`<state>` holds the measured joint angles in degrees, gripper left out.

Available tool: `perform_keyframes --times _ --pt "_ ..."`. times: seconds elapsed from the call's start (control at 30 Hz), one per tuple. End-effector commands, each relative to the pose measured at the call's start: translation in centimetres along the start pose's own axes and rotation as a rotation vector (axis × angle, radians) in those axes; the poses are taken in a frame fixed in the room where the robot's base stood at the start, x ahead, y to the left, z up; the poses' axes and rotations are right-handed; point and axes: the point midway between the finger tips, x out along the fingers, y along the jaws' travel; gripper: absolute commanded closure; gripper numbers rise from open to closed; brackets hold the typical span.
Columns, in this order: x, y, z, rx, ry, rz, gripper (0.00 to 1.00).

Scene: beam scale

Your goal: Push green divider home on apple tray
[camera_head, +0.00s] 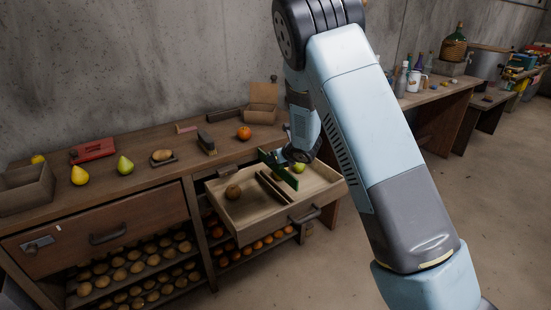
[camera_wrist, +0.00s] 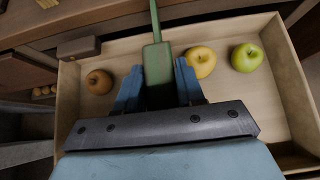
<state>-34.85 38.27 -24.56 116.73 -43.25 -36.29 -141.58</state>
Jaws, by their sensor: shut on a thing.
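The apple tray (camera_head: 243,232) is a pale wooden drawer pulled out from the bench; its rim also shows in the wrist view (camera_wrist: 68,95). The green divider (camera_head: 277,168) is in my gripper (camera_head: 290,155), over the tray's back part. In the wrist view the blue fingers of my gripper (camera_wrist: 158,88) are shut on the green divider (camera_wrist: 158,60). A brown apple (camera_wrist: 99,81) lies left of it; a yellow apple (camera_wrist: 202,61) and a green apple (camera_wrist: 247,57) lie right. Whether the divider's lower edge is seated is hidden.
Dark slats (camera_head: 273,189) stand in the tray's middle. A handle (camera_head: 307,215) juts from the tray's front.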

Motion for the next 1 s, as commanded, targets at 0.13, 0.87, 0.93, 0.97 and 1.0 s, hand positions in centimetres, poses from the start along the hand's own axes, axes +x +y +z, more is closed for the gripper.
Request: perform_keyframes --times 0.13,0.87,0.93,0.97,1.0 --pt "0.6 0.0 -0.8 0.001 0.002 0.000 1.00" --pt "3.3 0.5 -4.2 -0.004 0.001 0.005 1.00" --pt "3.4 0.5 -4.2 -0.004 0.001 0.005 1.00" --pt "3.4 0.5 -4.2 -0.004 0.001 0.005 1.00" --pt "3.4 0.5 -4.2 -0.004 0.000 0.005 1.00"
